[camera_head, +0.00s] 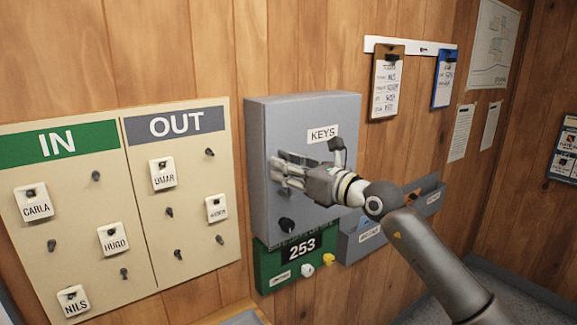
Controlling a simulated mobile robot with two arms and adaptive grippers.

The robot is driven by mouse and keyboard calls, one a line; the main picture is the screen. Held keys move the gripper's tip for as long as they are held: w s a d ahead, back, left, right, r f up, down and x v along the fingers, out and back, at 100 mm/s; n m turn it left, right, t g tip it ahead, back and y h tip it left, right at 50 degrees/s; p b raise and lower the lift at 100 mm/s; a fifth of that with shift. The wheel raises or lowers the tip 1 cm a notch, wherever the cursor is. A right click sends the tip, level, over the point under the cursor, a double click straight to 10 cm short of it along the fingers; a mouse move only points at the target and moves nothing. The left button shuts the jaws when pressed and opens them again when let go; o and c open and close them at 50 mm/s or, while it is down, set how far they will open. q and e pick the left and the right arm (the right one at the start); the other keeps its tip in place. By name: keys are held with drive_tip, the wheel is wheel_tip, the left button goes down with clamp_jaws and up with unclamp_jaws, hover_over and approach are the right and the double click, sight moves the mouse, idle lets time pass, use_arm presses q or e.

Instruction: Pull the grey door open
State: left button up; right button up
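The grey door (337,113) is the front of a grey wall cabinet labelled KEYS, in the middle of the head view. It looks shut. A dark round knob (286,225) sits low on its left side. My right gripper (276,172) is in front of the door's middle, below the label, with its fingers pointing left. The fingers and wrist hide part of the door, and any handle behind them is hard to make out. I cannot tell whether the fingers touch or grip anything. My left gripper is not in view.
An IN/OUT board (135,225) with name tags on pegs hangs left of the cabinet. Below are a green 253 panel (270,262) with small knobs and a grey wall holder (350,246). Clipboards (387,85) hang upper right. My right arm crosses the lower right.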

drive_tip(key=shift+c, duration=0.2)
drive_tip(key=shift+d, duration=0.1)
clamp_jaws()
drive_tip(key=shift+s, duration=0.1)
